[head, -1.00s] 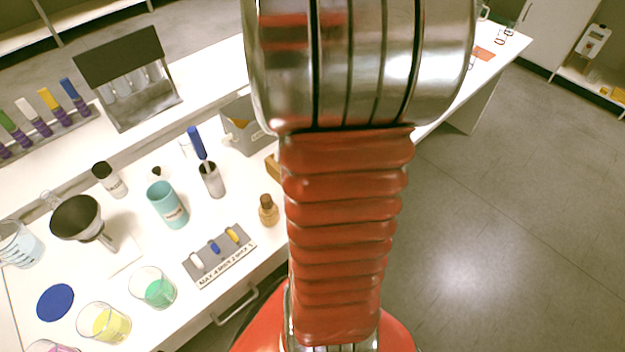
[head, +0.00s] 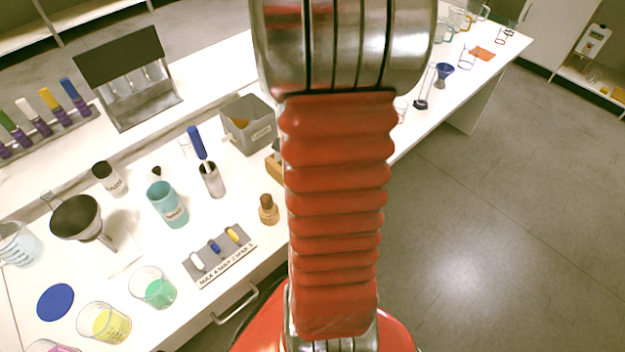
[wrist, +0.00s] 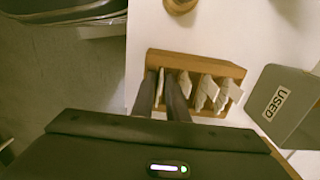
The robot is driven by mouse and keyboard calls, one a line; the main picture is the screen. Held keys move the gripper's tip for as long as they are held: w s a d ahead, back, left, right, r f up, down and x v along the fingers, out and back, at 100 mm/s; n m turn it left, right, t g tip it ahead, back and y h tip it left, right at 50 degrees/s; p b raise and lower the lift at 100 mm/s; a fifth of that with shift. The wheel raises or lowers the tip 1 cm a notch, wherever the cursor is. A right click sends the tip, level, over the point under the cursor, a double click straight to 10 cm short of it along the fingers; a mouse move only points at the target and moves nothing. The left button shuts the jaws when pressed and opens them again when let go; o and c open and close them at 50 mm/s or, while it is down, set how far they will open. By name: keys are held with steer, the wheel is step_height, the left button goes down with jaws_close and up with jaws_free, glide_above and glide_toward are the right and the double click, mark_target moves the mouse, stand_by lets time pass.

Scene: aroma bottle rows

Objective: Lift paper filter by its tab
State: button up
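In the wrist view a wooden rack (wrist: 195,64) holds several pale paper filters (wrist: 203,92) standing on edge side by side. My gripper (wrist: 163,78) reaches over the left part of the rack. Its two dark fingers are apart, with a narrow gap between them. The lower part of the rack is hidden by my gripper's body. In the head view only a corner of the wooden rack (head: 274,167) shows, beside my arm; the gripper and filters are hidden there.
A grey bin (head: 247,125), labelled USED in the wrist view (wrist: 292,110), stands close beside the rack. A brown bottle (head: 268,209) stands near the table's front edge. Beakers, a funnel (head: 75,215) and a teal cup (head: 167,204) fill the table's left part.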

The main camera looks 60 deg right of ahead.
steer(key=shift+c, duration=0.5)
jaws_close()
steer(key=shift+r, duration=0.1)
step_height(320, 180, up, 10)
steer(key=shift+f, duration=0.1)
stand_by(0.4)
stand_by(0.5)
step_height(320, 180, up, 10)
stand_by(1.1)
